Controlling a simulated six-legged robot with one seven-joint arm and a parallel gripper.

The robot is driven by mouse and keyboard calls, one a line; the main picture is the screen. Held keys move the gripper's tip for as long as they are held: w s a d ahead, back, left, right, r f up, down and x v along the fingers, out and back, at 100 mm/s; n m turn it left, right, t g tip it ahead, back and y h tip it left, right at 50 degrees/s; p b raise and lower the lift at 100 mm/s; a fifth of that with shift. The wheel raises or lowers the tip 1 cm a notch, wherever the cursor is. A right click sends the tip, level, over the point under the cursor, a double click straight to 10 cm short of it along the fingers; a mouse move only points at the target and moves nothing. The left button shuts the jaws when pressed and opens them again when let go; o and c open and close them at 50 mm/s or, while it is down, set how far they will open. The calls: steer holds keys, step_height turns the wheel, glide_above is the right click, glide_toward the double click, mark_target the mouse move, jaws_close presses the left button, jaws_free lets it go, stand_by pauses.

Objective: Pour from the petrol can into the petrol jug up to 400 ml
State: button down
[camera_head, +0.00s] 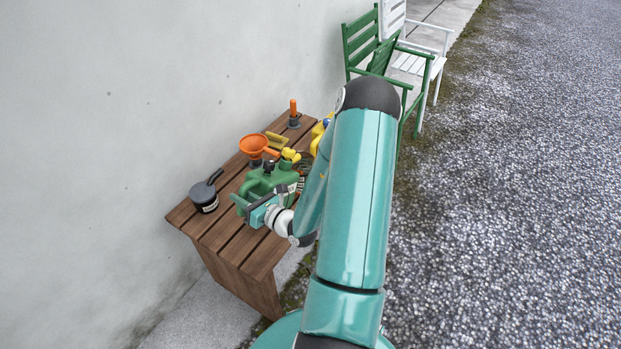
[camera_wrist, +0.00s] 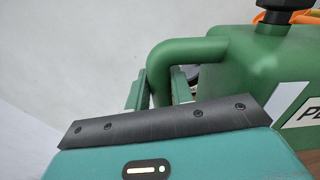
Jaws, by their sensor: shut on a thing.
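My gripper (camera_head: 243,204) is at the can's near left side. In the wrist view my gripper's fingers (camera_wrist: 160,92) are on either side of the can's green handle and shut on it. A dark jug-like vessel (camera_head: 206,197) with a handle and a white label stands at the table's left end, apart from the can; it appears to be the petrol jug.
An orange funnel (camera_head: 254,145) stands behind the can. An orange-handled tool (camera_head: 294,116) and a yellow container (camera_head: 318,135), partly hidden by my arm, are at the far end. The wall (camera_head: 120,120) runs close behind the table (camera_head: 238,252). Bare planks lie between can and vessel.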

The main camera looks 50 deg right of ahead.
steer(key=shift+d+r+m, duration=0.2)
steer(key=shift+r+m, duration=0.1)
steer(key=shift+r, duration=0.55)
stand_by(1.6)
